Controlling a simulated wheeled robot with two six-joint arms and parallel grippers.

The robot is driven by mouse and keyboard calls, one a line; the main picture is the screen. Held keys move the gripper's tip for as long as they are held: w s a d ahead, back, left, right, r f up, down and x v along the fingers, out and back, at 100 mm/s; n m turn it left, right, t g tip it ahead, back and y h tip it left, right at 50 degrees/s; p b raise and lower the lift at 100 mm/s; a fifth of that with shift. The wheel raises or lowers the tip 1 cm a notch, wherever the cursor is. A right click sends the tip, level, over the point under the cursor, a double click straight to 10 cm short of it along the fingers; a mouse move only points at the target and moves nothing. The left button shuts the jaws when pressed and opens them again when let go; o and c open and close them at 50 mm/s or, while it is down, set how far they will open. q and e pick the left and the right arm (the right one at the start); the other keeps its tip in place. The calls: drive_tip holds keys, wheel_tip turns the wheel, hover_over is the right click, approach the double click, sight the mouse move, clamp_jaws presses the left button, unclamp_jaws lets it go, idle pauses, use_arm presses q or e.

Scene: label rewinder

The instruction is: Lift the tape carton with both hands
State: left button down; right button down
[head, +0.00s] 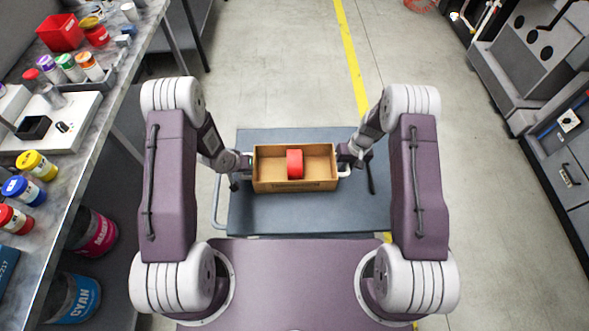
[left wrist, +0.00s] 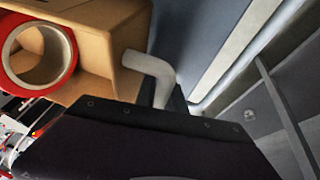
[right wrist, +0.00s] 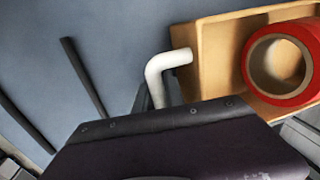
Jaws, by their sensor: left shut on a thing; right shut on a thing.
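The open brown tape carton (head: 296,187) is over the blue-grey cart top, level in the head view, with a red tape roll (head: 295,163) standing inside near its middle. White bent handles stick out at both ends: one in the left wrist view (left wrist: 150,66), one in the right wrist view (right wrist: 160,68). My left gripper (head: 242,164) is shut on the left handle. My right gripper (head: 346,161) is shut on the right handle. The fingertips are mostly hidden by the wrist bodies. I cannot tell whether the carton's underside touches the cart.
A workbench (head: 95,125) with ink jars and a red bin (head: 60,32) runs along the left. Grey machines (head: 530,60) stand at right. Floor beyond the cart is clear.

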idle(0.8)
